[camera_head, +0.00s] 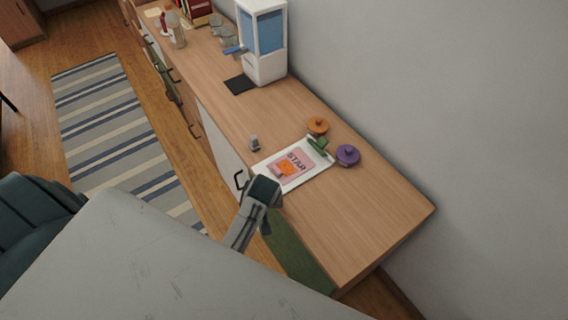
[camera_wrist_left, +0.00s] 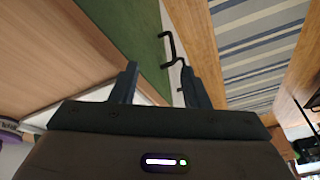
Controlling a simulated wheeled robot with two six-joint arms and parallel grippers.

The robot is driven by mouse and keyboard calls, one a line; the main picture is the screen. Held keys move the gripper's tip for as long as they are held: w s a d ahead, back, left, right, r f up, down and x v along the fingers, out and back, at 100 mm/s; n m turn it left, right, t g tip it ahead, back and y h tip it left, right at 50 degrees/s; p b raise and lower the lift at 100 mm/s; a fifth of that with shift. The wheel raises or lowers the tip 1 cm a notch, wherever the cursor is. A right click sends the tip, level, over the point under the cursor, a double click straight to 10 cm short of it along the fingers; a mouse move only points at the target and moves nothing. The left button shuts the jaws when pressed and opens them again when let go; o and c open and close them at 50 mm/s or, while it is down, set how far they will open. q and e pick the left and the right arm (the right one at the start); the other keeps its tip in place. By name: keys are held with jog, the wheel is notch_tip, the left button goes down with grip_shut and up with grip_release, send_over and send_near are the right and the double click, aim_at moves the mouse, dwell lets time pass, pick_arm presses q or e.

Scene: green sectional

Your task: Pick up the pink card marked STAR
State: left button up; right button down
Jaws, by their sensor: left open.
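The pink card marked STAR (camera_head: 301,159) lies flat on a white clipboard (camera_head: 318,168) with a green clip, on the wooden counter. An orange shape shows on the card. My left gripper (camera_head: 264,189) is at the counter's front edge, beside the clipboard's near-left corner in the head view. In the left wrist view my left gripper (camera_wrist_left: 160,82) has its two fingers apart with nothing between them. The card's face cannot be made out in the wrist view. My right gripper is not in view.
An orange lidded item (camera_head: 318,125) and a purple one (camera_head: 347,155) stand beyond the clipboard. A small grey object (camera_head: 255,144) stands to its left. A white and blue dispenser (camera_head: 263,45) is farther back. The counter's right end (camera_head: 370,215) is clear.

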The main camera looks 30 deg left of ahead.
aim_at(278, 170)
pick_arm(q)
jog(key=w+d+r+n+y+p, duration=0.1)
jog(key=w+d+r+n, duration=0.15)
jog(key=w+r, duration=0.3)
jog(key=w+d+r+n, duration=0.1)
jog(key=w+r+n, duration=0.3)
jog(key=w+r, duration=0.15)
jog(key=b+x, duration=0.2)
jog(key=b, duration=0.1)
jog(key=b+x, duration=0.2)
jog(key=shift+s+a+f, duration=0.1)
jog(key=shift+s, duration=0.15)
jog(key=shift+w+a+f+b, duration=0.1)
jog(key=shift+f+b, duration=0.25)
jog(key=shift+b, duration=0.05)
jog(key=shift+a+f+b, duration=0.15)
jog(key=shift+f+b, duration=0.05)
jog(key=shift+b, duration=0.15)
jog(key=b+x, duration=0.4)
jog(key=b, duration=0.1)
jog(key=shift+a, duration=0.1)
jog(key=shift+a+f+g+b, duration=0.2)
jog(key=shift+f+g+b, duration=0.15)
jog(key=shift+b, duration=0.35)
